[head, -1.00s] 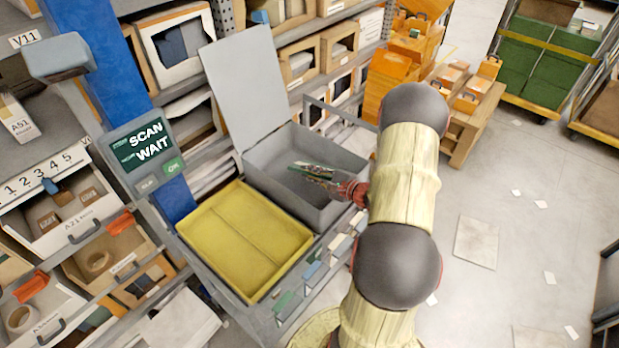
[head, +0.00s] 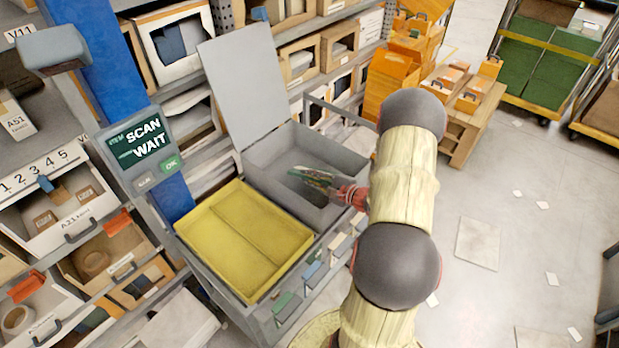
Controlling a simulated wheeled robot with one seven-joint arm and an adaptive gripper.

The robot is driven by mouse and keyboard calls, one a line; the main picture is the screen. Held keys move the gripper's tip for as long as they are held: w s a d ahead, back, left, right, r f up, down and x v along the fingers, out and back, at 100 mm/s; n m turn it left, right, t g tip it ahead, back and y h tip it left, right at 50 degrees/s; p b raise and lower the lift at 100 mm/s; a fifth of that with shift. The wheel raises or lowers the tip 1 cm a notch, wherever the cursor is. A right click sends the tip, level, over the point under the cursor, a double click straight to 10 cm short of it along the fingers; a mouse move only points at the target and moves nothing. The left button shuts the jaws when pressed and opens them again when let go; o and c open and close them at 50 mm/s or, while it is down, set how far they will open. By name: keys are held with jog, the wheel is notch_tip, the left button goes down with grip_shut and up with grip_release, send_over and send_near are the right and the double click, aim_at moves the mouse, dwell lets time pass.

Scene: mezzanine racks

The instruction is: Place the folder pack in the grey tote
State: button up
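The grey tote (head: 268,150) stands open on the cart, with a grey lid panel (head: 240,85) raised behind it. My gripper (head: 322,181) reaches in over the tote's right front rim from the right, with its red wrist part near the rim. A small green, dark and pale shape lies at the gripper's end, over the tote's inside. I cannot tell how much of it is the folder pack and how much is fingers. Whether the fingers are closed on anything is too small to make out. The far part of the tote floor looks empty.
An empty yellow tote (head: 205,217) sits left of the grey one. A screen (head: 142,145) reading "SCAN WAIT" stands by a blue post. Shelves with boxes line the left and back. Orange boxes (head: 390,80) stand behind my arm.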

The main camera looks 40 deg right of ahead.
jog(key=o, duration=0.4)
jog(key=shift+o, duration=0.2)
jog(key=shift+r, duration=0.15)
jog(key=shift+r+p, duration=0.65)
jog(key=shift+p, duration=0.2)
jog(key=a+p+v, duration=0.1)
jog(key=v, duration=1.1)
jog(key=w+a+r+n+g+y, duration=0.2)
jog(key=a+r+n+g+y, duration=0.3)
jog(key=a, duration=0.8)
jog(key=w+a+r+n+g+y, duration=0.15)
jog(key=a+r+n+g, duration=0.25)
jog(key=a+r+n, duration=0.65)
jog(key=s+a+r+n+g+h, duration=0.2)
jog(key=s+a+n+g+h, duration=0.15)
jog(key=s+a, duration=0.6)
jog(key=s+a+r+n+t+h, duration=0.2)
jog(key=s+r+n+t+h, duration=0.1)
jog(key=r, duration=0.4)
jog(key=shift+s+r+n+h, duration=0.3)
jog(key=shift+n+h, duration=0.2)
jog(key=shift+n, duration=0.6)
